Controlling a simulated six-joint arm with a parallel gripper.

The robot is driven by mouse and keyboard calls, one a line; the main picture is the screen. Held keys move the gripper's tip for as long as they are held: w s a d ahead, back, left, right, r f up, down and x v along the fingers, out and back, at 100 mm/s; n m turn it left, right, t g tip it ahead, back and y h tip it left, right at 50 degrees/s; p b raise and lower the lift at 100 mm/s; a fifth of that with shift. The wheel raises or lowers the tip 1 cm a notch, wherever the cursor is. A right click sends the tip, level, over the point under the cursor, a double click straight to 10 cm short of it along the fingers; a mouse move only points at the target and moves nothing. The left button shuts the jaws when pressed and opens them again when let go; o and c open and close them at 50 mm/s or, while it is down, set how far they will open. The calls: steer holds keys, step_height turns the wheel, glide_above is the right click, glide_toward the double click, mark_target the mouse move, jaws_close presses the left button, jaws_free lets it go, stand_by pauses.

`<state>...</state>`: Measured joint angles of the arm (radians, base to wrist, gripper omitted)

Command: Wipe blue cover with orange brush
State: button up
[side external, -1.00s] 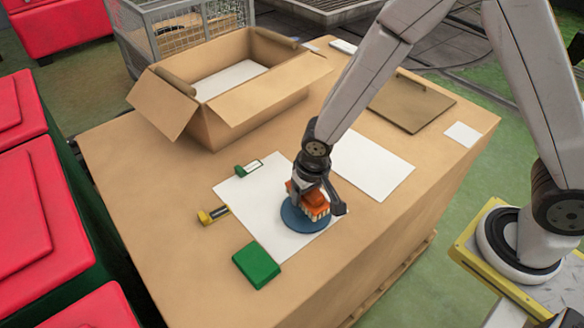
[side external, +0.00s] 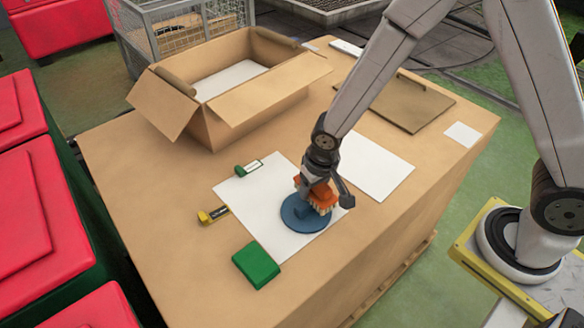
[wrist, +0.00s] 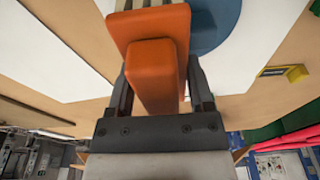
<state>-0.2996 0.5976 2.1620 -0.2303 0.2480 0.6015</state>
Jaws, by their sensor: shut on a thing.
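The orange brush (side external: 321,195) has pale bristles and is held in my gripper (side external: 318,182). In the wrist view the two dark fingers of my gripper (wrist: 158,85) are shut on the handle of the orange brush (wrist: 150,60). The blue cover (side external: 298,217) is a round disc with a raised knob, lying on a white sheet (side external: 270,240). The brush is over the right side of the cover; I cannot tell whether the bristles touch it. In the wrist view part of the blue cover (wrist: 213,22) shows beside the brush.
A green block (side external: 256,265), a yellow-and-black item (side external: 213,214) and a green-ended item (side external: 248,168) lie around the sheet. An open cardboard box (side external: 255,110) stands behind. A second white sheet (side external: 375,168) and a brown board (side external: 410,103) lie to the right.

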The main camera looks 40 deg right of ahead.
mark_target(297, 206)
steer(key=shift+a, duration=2.5)
steer(key=shift+d, duration=0.1)
steer(key=shift+s+d+f, duration=0.1)
steer(key=shift+d, duration=1.15)
steer(key=shift+s+d+f, duration=0.1)
steer(key=shift+d, duration=1.15)
steer(key=shift+a, duration=0.1)
steer(key=shift+a, duration=0.15)
steer(key=shift+c, duration=0.6)
steer(key=shift+w+a+r, duration=0.1)
steer(key=shift+a, duration=1.1)
steer(key=shift+w+a+r, duration=0.1)
steer(key=shift+a, duration=1.05)
steer(key=shift+d, duration=0.15)
steer(key=shift+d+f, duration=0.1)
steer(key=shift+d, duration=2.3)
steer(key=shift+a, duration=0.1)
